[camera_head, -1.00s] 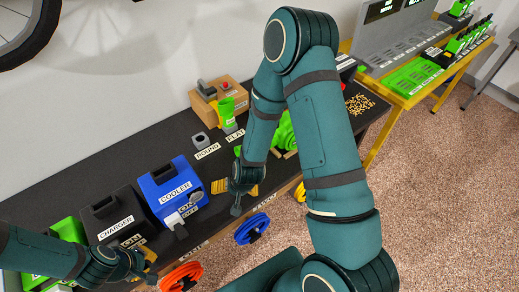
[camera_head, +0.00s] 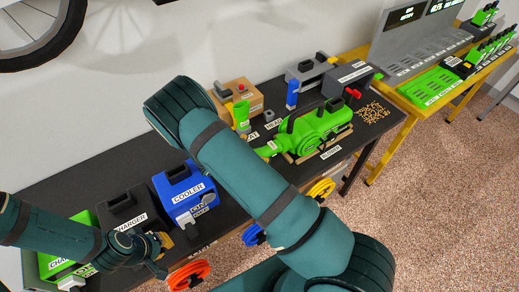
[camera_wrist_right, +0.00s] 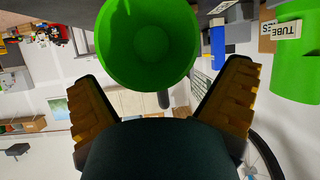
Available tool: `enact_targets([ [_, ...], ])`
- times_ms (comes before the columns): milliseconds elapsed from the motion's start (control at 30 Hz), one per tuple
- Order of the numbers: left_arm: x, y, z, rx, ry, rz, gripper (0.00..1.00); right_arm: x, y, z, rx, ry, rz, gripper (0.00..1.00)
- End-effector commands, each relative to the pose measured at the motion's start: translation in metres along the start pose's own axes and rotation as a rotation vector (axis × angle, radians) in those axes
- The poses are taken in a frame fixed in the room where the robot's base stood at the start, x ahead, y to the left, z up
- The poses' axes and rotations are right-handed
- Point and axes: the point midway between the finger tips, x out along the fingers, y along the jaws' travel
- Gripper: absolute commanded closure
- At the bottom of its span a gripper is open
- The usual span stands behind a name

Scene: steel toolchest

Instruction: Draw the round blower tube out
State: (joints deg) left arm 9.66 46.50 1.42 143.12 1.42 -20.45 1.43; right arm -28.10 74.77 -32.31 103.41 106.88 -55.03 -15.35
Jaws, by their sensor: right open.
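The blower (camera_head: 318,128) is green and stands on the bench, its green tube (camera_head: 268,148) pointing left toward my right arm. In the right wrist view a round green tube end (camera_wrist_right: 148,40) fills the upper middle, its hollow mouth facing the camera. My right gripper (camera_wrist_right: 162,75) is open, with its yellow-padded fingers on either side below the tube end; I cannot tell whether they touch it. In the head view my right arm hides that gripper. My left gripper (camera_head: 160,254) appears open and empty in front of the charger and cooler.
The black charger (camera_head: 125,208) and blue cooler (camera_head: 186,192) stand on the dark bench (camera_head: 110,170). Orange, blue and yellow wheels line the front edge.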

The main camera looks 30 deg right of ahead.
Motion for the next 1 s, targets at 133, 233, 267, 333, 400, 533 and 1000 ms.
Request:
enact_targets([
  [133,0.001,0.008,0.002,0.049,-0.003,0.014,1.00,-0.006,0.005,-0.001,0.017,0.041,0.047,0.01],
  [233,0.001,0.009,0.002,0.062,-0.003,0.017,1.00,-0.007,0.007,-0.001,0.022,0.051,0.061,0.01],
  [267,0.001,0.009,0.002,0.063,-0.003,0.017,1.00,-0.007,0.007,-0.001,0.022,0.052,0.062,0.01],
  [333,0.001,0.009,0.002,0.064,-0.003,0.017,1.00,-0.007,0.007,-0.001,0.023,0.052,0.063,0.01],
  [400,0.001,0.009,0.002,0.063,-0.002,0.017,1.00,-0.007,0.007,-0.001,0.023,0.051,0.063,0.01],
  [533,0.001,0.009,0.002,0.062,-0.002,0.017,1.00,-0.007,0.007,-0.001,0.023,0.050,0.063,0.01],
  [1000,0.012,0.005,0.003,0.061,-0.002,0.015,1.00,0.035,0.010,-0.001,0.023,0.050,0.064,0.01],
])
